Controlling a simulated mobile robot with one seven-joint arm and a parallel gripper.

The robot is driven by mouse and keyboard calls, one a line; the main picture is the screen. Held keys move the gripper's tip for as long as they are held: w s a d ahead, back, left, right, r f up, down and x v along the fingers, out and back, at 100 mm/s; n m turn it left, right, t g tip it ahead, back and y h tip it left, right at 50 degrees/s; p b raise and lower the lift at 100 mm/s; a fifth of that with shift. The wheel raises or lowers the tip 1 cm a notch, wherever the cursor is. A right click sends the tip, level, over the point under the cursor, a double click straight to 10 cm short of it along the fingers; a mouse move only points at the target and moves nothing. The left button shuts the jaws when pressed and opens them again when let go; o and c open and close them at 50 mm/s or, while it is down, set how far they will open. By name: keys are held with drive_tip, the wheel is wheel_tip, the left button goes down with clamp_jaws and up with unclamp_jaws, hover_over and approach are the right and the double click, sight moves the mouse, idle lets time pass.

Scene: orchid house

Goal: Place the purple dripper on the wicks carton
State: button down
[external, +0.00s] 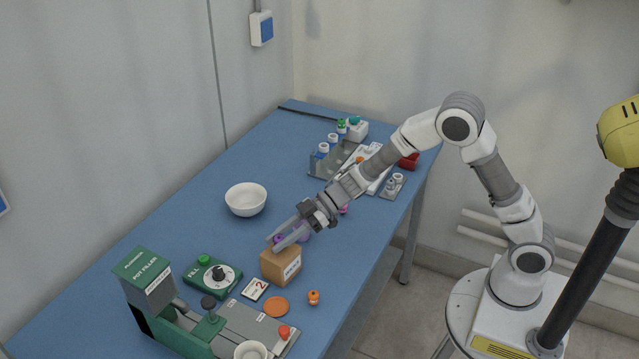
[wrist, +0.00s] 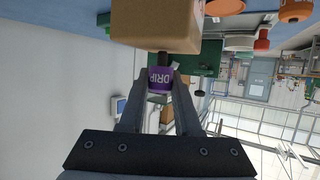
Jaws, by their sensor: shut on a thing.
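The purple dripper (wrist: 161,78), with part of a "DRIP" label showing, is held between the two fingers of my gripper (wrist: 163,88) in the wrist view. A dark tip on it points toward the brown carton (wrist: 155,25). In the external view my gripper (external: 276,239) reaches down-left, its fingertips at the upper edge of the wicks carton (external: 280,266). A small bit of the purple dripper (external: 278,238) shows between the fingers there. I cannot tell whether the dripper touches the carton. The carton stands upright on the blue table, with a printed label on its front.
A green control box (external: 208,280), number card (external: 255,289), orange disc (external: 276,306) and small orange bottle (external: 313,298) lie near the carton. A green pot filler (external: 145,275) stands front left. A white bowl (external: 246,199) stands behind.

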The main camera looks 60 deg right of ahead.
drive_tip(key=shift+f, duration=0.1)
drive_tip(key=c, duration=0.6)
unclamp_jaws()
